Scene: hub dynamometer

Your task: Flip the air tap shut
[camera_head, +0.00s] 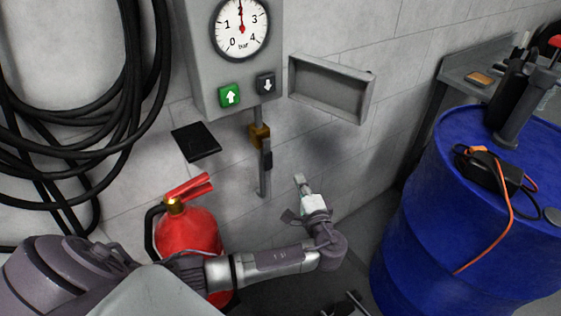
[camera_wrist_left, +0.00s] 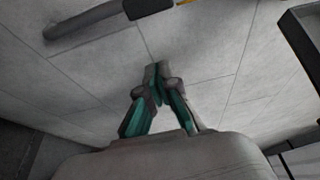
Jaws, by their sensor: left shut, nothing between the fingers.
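The air tap (camera_head: 260,134) is a brass body on a thin grey pipe below the gauge box. A dark lever (camera_head: 267,156) points down from it, along the grey lower length. In the left wrist view the dark lever (camera_wrist_left: 146,8) and grey length cross the top edge, with a bit of brass beside them. My left gripper (camera_head: 299,179) is shut and empty, to the right of the tap's lower end and apart from it. Its closed fingertips (camera_wrist_left: 156,72) point toward the wall in the left wrist view. My right gripper is not seen.
The gauge box (camera_head: 199,60) has a green up button and a dark down button. An empty grey wall tray (camera_head: 330,87) is at upper right. A red extinguisher (camera_head: 190,232) stands behind my left arm. A blue drum (camera_head: 440,215) stands at right; black hose (camera_head: 128,120) hangs at left.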

